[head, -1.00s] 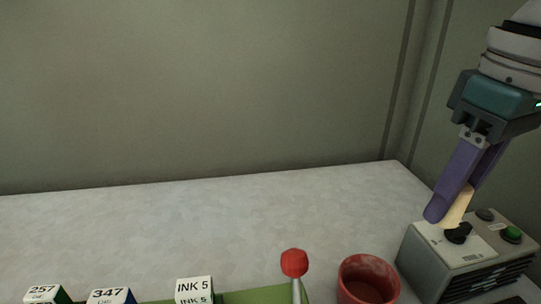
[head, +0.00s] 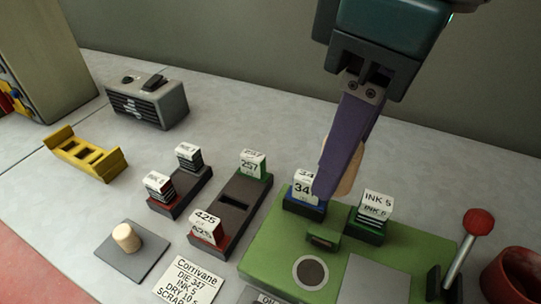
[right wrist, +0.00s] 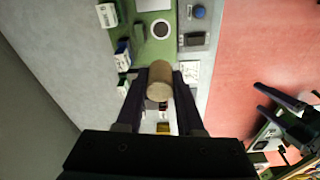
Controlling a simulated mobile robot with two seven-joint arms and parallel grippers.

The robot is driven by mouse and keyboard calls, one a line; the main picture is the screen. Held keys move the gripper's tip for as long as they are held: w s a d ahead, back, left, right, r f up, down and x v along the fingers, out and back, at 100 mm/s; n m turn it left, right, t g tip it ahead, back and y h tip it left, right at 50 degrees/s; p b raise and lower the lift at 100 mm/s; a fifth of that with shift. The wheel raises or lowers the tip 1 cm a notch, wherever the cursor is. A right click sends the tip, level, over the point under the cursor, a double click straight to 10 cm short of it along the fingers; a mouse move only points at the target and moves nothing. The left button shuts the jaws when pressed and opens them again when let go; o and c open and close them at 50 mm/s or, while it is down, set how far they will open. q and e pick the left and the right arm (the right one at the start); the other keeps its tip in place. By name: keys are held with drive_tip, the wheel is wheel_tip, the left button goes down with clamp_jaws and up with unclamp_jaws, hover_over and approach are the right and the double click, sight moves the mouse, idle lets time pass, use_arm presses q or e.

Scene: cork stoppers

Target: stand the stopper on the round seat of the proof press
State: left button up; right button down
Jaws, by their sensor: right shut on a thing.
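My right gripper (head: 338,185) is shut on a tan cork stopper (head: 349,174), mostly hidden behind a purple finger in the head view. In the right wrist view the stopper (right wrist: 159,80) sits between both fingertips. They are held in the air above the green proof press (head: 262,252). The press's round seat (head: 311,271) is a dark disc with a pale ring, and it is bare. It also shows in the right wrist view (right wrist: 160,29), apart from the stopper. My left gripper (right wrist: 258,98) shows at the right of the wrist view, fingers apart and empty.
Labelled blocks 347 (head: 304,190) and INK 5 (head: 373,208) stand at the press's back. A red-knobbed lever (head: 479,222) and red cup (head: 514,277) are at right. Another stopper (head: 126,237) stands on a grey plate. A grey box (head: 147,104) and yellow rack (head: 84,153) are farther left.

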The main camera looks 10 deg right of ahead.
drive_tip(key=b, duration=0.2)
hover_over(308, 271)
drive_tip(key=f, duration=1.5)
drive_tip(key=shift+s+d, duration=0.15)
drive_tip(key=shift+d, duration=0.05)
drive_tip(key=shift+f+b, duration=0.55)
drive_tip(key=shift+f, duration=1.55)
drive_tip(key=shift+f, duration=0.15)
drive_tip(key=c, duration=0.5)
unclamp_jaws()
wheel_tip(308, 271, up, 11)
drive_tip(key=p, duration=0.3)
drive_tip(key=shift+s+a+m+t+y, duration=0.65)
drive_tip(key=shift+s+a+y, duration=0.75)
drive_tip(key=shift+s, duration=0.95)
drive_tip(key=s+d+f+m+h, duration=0.1)
drive_tip(key=s+d+m, duration=0.1)
drive_tip(key=d, duration=0.2)
drive_tip(key=s+d+m+t+h, duration=0.1)
drive_tip(key=s+d, duration=0.2)
drive_tip(key=d, duration=0.1)
drive_tip(key=s+d+f+m+h, duration=0.1)
drive_tip(key=s+d+m, duration=0.1)
drive_tip(key=d, duration=0.2)
drive_tip(key=shift+s+f+m+h, duration=0.25)
drive_tip(key=shift+f+m+h, duration=0.05)
drive_tip(key=shift+m, duration=0.05)
